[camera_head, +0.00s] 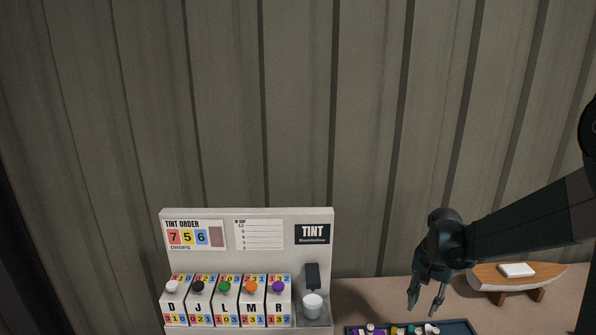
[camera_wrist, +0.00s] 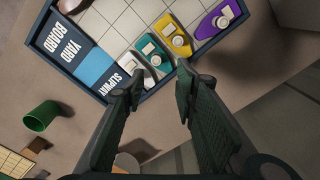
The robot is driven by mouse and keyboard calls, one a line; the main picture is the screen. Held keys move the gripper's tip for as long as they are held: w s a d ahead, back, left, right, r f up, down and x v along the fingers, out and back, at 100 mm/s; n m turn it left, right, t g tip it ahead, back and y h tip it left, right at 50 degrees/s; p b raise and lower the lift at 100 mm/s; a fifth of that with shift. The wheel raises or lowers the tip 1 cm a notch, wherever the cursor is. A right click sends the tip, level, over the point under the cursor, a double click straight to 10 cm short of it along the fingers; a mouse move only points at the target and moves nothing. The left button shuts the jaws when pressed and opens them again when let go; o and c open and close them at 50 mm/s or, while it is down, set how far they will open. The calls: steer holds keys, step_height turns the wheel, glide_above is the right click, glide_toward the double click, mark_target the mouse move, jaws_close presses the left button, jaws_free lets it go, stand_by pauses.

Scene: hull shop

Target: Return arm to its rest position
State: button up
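My arm (camera_head: 530,222) reaches in from the right edge of the head view. My gripper (camera_head: 426,298) hangs from its end, pointing down above the right part of the bench. In the wrist view the two fingers of my gripper (camera_wrist: 157,88) are spread apart with nothing between them. Beyond the fingertips lies a dark-blue framed board (camera_wrist: 66,64) with a white grid and toy boats in white, teal, yellow and purple. The board also shows at the bottom of the head view (camera_head: 462,327), below the gripper and apart from it.
A tint dispenser (camera_head: 247,214) with several numbered units and a white cup (camera_head: 312,305) stands left of my gripper. A wooden boat hull (camera_head: 485,279) on a stand, with a white block (camera_head: 517,270) on top, sits at right, close to my forearm. A green cup (camera_wrist: 41,117) lies beside the board.

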steer(key=s+a+r+n+t, duration=0.3)
steer(key=s+a+r+n, duration=0.1)
steer(key=s+a+r, duration=0.65)
steer(key=s+a+r+n+t, duration=0.2)
steer(key=s+a, duration=0.2)
steer(key=s, duration=0.3)
steer(key=s+a+r+n+t, duration=0.2)
steer(key=s+a, duration=0.2)
steer(key=s, duration=0.3)
steer(key=shift+n, duration=0.3)
steer(key=shift+o, duration=0.6)
steer(key=shift+a, duration=0.1)
